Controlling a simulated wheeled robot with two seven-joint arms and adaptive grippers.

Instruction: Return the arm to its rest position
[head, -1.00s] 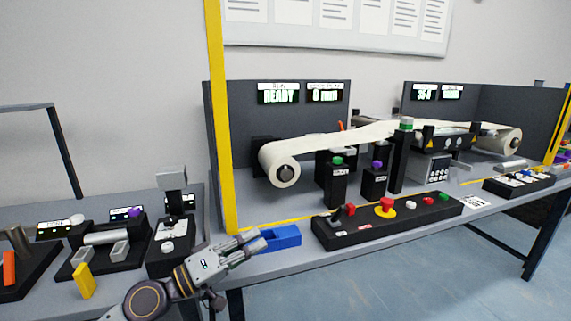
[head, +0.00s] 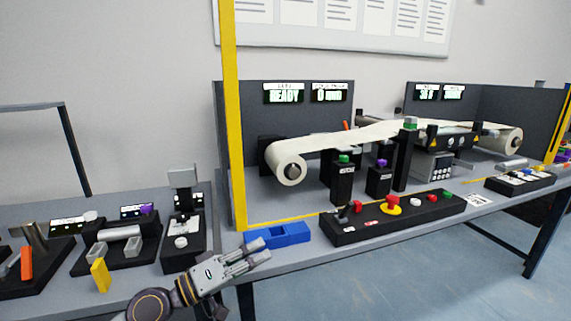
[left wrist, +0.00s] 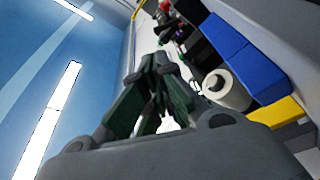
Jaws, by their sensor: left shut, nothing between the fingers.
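The blue block also shows there at the upper right (left wrist: 250,65), apart from the fingers. My right gripper is in neither view.
A black control panel (head: 335,232) with a red button on yellow (head: 391,206) stands right of the blue block. A yellow post (head: 234,130) rises behind the gripper. Small black devices (head: 125,245) stand on the left bench. The floor in front is clear.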

